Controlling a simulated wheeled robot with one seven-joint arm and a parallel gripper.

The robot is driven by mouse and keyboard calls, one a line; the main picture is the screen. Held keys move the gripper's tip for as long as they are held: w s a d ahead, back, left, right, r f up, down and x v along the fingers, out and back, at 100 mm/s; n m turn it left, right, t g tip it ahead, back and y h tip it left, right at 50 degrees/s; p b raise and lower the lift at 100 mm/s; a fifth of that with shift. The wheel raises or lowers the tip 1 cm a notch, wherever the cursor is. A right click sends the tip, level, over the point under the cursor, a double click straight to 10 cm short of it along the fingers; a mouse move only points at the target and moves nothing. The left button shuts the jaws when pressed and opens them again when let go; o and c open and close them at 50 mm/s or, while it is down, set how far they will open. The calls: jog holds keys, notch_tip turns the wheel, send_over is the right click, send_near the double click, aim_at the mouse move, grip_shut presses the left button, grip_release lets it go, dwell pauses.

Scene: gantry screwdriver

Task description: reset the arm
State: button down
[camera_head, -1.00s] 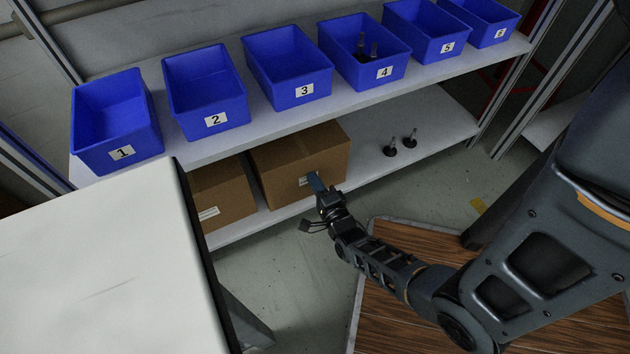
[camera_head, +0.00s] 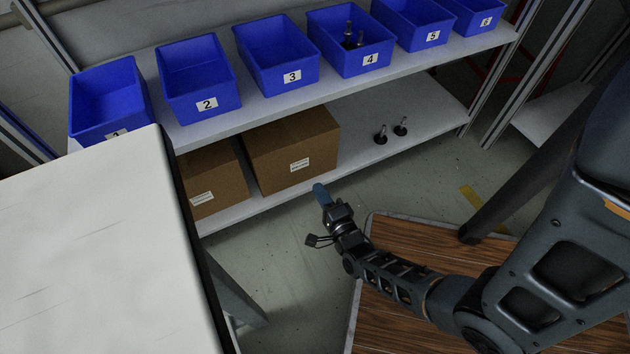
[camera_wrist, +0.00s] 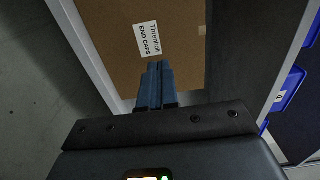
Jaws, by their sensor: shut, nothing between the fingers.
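My gripper (camera_head: 321,194) is in front of the shelf's lower board in the head view, pointing toward the cardboard box (camera_head: 293,150). It is apart from the box. In the wrist view my gripper's blue fingers (camera_wrist: 157,68) are together with nothing between them. The box (camera_wrist: 180,75) fills the view behind them, with a white label reading "Threnhult END CAPS" (camera_wrist: 149,40). My arm reaches in from the right of the head view.
Several numbered blue bins stand on the upper shelf (camera_head: 215,137); bin 4 (camera_head: 370,62) holds dark parts. Two dark parts (camera_head: 391,133) stand on the lower board beside the box. A second box (camera_head: 212,178) is left. A white-topped table (camera_head: 100,250) blocks the left front.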

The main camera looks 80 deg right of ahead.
jog(key=shift+p+v, duration=0.3)
jog(key=shift+v, duration=1.95)
jog(key=shift+a, duration=0.1)
jog(key=s+a+r+n+t+y, duration=0.25)
jog(key=a+r+n+y, duration=0.25)
jog(key=a+r+n, duration=0.45)
jog(key=s+a+r+n+t+y, duration=0.25)
jog(key=a+r+n+y, duration=0.4)
jog(key=r+n, duration=0.5)
jog(key=a+r+n+g+y+p, duration=0.1)
jog(key=a+r+n+p, duration=0.1)
jog(key=r+p, duration=1.3)
jog(key=s+a+r+n+y+p, duration=0.1)
jog(key=r+n+p, duration=0.4)
jog(key=r+p, duration=1.1)
notch_tip(320, 180, up, 14)
jog(key=shift+s+a+f+g, duration=0.1)
jog(key=shift+s+a+g, duration=0.25)
jog(key=shift+a, duration=0.4)
jog(key=shift+w, duration=0.1)
